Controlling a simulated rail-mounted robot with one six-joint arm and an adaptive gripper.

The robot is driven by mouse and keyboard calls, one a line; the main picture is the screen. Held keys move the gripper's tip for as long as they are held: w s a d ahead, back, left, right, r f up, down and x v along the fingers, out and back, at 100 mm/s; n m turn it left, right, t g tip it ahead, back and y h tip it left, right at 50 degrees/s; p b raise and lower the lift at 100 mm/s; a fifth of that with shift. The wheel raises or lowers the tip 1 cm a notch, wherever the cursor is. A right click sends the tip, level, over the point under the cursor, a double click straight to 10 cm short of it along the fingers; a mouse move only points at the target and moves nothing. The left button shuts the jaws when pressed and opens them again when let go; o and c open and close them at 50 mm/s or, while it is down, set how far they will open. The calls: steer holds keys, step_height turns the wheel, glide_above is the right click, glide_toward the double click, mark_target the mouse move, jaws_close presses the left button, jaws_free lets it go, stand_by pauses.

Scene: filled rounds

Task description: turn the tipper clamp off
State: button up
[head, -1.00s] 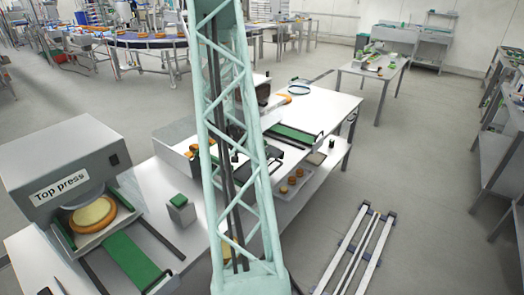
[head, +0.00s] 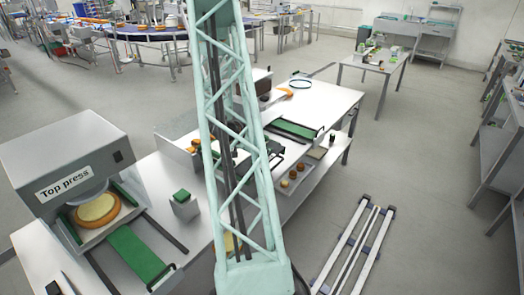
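I cannot single out the tipper or its clamp switch for sure. A white-walled machine (head: 176,154) with orange pieces and dark parts stands mid-bench, partly hidden by my pale green lattice structure. Right of it lies a green strip (head: 296,129) in a dark frame on the white bench. The top press (head: 70,155), a grey box with a label, stands at the left with a filled round (head: 97,208) under it. My gripper cannot be made out; dark parts behind the lattice are too unclear to name.
A small grey box with a green top (head: 183,203) stands beside the press's green strip (head: 138,252). Brown rounds (head: 292,175) sit on the lower shelf. Floor rails (head: 352,245) lie at the lower right.

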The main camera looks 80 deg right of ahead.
steer(key=shift+o, duration=0.9)
steer(key=shift+r, duration=0.1)
steer(key=shift+v, duration=1.05)
steer(key=v, duration=0.9)
steer(key=shift+a+r, duration=0.25)
steer(key=shift+a, duration=0.05)
steer(key=shift+w, duration=0.15)
steer(key=shift+w, duration=0.1)
